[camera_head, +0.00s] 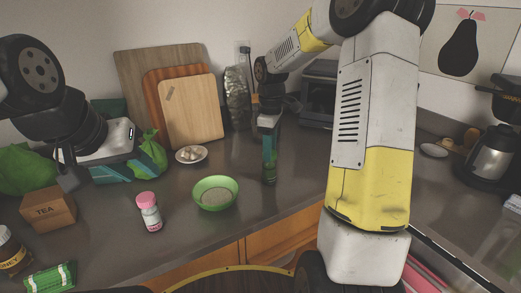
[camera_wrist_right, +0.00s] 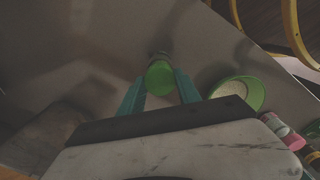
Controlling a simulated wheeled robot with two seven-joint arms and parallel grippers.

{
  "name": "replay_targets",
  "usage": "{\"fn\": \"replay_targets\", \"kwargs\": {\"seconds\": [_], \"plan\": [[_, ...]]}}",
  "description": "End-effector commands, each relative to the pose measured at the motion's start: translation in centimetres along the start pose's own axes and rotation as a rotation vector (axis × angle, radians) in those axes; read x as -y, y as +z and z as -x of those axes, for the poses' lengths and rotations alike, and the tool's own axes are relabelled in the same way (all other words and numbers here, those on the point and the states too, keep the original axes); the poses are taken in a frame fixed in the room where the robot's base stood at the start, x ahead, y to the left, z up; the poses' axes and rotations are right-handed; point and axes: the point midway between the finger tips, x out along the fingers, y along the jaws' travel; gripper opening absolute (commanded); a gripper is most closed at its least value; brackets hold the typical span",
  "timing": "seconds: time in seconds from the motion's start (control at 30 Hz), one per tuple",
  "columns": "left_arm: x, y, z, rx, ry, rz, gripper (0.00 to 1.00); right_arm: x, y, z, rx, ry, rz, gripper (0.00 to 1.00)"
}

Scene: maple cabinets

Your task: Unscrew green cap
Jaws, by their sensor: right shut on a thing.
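The green cap (camera_wrist_right: 160,79) shows round and bright in the right wrist view, between the teal fingers of my right gripper (camera_wrist_right: 159,88). It tops a slim dark green bottle (camera_head: 269,171) standing upright on the counter in the head view. My right gripper (camera_head: 269,142) points down over the bottle's top and is shut on the cap. The cap is largely hidden by the fingers in the head view. My left gripper (camera_head: 122,169) hangs over the back left counter, apart from the bottle. The gap between its fingers is unclear.
A green bowl (camera_head: 215,193) stands left of the bottle, beside a pink-capped jar (camera_head: 149,212). A small white dish (camera_head: 191,155) sits before cutting boards (camera_head: 192,110). A tea box (camera_head: 48,209) is at left. A steel coffee pot (camera_head: 496,152) stands at right. My right arm blocks much of the right side.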

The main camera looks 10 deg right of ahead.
Motion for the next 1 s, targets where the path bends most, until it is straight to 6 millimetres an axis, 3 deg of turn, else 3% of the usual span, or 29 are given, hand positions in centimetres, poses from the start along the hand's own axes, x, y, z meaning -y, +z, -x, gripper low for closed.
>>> {"fn": "replay_targets", "kwargs": {"seconds": [0.23, 1.0], "plan": [[0.0, 0.0, 0.0, 0.0, 0.0, 0.0, 0.36, 0.0, -0.1, 0.4, -0.001, 0.002, -0.002, 0.04], [0.0, 0.0, 0.0, 0.0, 0.0, 0.0, 0.36, 0.0, 0.0, 4.3, -0.001, 0.001, -0.003, 0.04]]}}
